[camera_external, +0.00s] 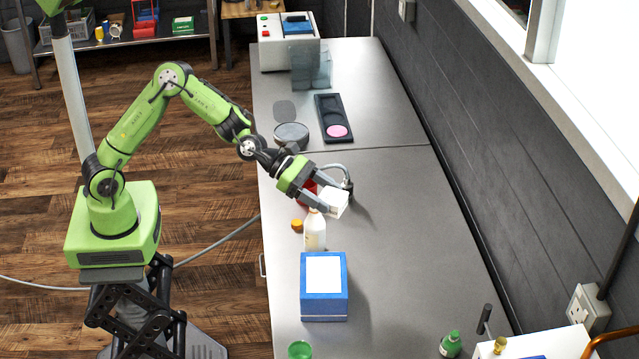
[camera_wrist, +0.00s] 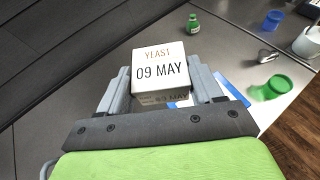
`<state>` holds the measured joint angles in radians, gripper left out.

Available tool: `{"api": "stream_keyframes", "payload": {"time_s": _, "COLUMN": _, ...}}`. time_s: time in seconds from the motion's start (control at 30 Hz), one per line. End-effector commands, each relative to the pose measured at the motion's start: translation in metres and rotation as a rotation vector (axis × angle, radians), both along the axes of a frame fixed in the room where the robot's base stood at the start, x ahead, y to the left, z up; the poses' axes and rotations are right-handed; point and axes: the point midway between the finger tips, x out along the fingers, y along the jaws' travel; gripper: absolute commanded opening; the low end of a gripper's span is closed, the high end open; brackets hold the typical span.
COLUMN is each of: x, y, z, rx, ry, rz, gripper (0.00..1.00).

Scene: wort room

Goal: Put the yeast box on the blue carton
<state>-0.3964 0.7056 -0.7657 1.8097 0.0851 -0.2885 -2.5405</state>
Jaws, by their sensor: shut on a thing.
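The yeast box is a small white box (camera_wrist: 160,68) marked "YEAST 09 MAY" in the wrist view. It also shows in the external view (camera_external: 333,202). My gripper (camera_external: 322,200) is shut on it and holds it above the grey bench, behind the white bottle. In the wrist view the two fingers (camera_wrist: 163,88) press on the box's sides. The blue carton (camera_external: 324,305), with a white top panel, stands on the bench nearer the camera than my gripper. In the wrist view only a blue and white part of it (camera_wrist: 228,95) shows beyond the fingers.
A white bottle (camera_external: 315,232) stands between my gripper and the blue carton, with an orange-brown cap (camera_external: 297,225) beside it. A green cup (camera_external: 300,349) and green bottle (camera_external: 450,345) stand at the front. Bench right of the carton is clear.

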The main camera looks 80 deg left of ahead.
Motion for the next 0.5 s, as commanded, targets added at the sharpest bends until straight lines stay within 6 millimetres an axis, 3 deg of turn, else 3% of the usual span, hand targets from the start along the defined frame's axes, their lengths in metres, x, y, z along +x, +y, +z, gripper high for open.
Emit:
{"api": "stream_keyframes", "payload": {"time_s": 0.1, "x": -0.022, "y": -0.031, "z": 0.004, "rx": -0.006, "ry": 0.004, "rz": -0.092, "gripper": 0.34}}
{"api": "stream_keyframes", "payload": {"time_s": 0.37, "x": -0.058, "y": -0.071, "z": 0.006, "rx": -0.025, "ry": 0.007, "rz": -0.220, "gripper": 0.34}}
{"api": "stream_keyframes", "payload": {"time_s": 0.5, "x": -0.057, "y": -0.070, "z": -0.021, "rx": -0.029, "ry": 0.011, "rz": -0.219, "gripper": 0.34}}
